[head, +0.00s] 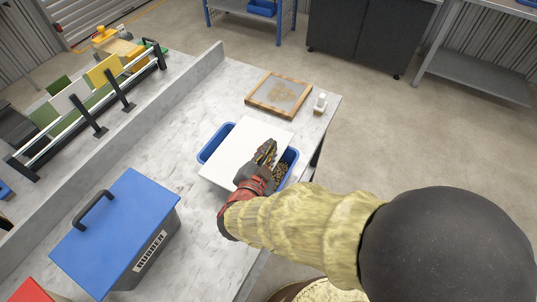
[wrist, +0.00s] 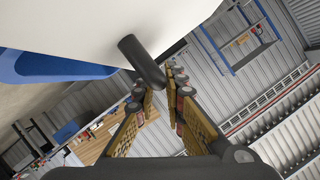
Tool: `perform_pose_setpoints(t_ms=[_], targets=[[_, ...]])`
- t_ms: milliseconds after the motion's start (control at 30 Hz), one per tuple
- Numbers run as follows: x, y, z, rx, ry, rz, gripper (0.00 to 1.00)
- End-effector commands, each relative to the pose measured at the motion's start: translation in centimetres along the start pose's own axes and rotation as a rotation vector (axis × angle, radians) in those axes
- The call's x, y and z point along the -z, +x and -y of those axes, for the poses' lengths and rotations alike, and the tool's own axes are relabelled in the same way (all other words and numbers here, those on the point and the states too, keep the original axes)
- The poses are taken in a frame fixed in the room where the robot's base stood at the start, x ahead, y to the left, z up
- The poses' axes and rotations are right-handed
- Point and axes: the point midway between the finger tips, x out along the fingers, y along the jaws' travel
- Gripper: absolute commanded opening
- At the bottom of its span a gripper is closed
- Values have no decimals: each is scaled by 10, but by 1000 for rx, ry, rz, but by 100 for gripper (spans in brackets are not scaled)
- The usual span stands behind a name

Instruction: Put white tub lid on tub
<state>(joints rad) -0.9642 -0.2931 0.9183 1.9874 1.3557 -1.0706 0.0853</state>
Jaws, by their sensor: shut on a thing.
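The white tub lid (head: 240,148) is a flat white panel over the middle of the blue tub (head: 212,143) in the head view. Whether the lid touches the tub is unclear.
A blue-lidded box with a handle (head: 125,228) stands at the front left of the table. A low ledge and a rack of coloured panels (head: 75,98) line the left.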

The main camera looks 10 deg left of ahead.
Motion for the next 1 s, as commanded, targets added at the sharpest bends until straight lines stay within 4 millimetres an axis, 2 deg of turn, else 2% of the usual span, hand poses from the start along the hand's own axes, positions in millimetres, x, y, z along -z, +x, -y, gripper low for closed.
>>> perform_pose_setpoints(t_ms=[33, 367, 400, 700, 1000], targets=[[-5, 2, -3, 2, 2, -1, 0], [-6, 2, -4, 2, 2, -1, 0], [-6, 2, -4, 1, 2, -1, 12], [-6, 2, -4, 1, 2, -1, 29], [-5, 2, -3, 1, 2, -1, 30]])
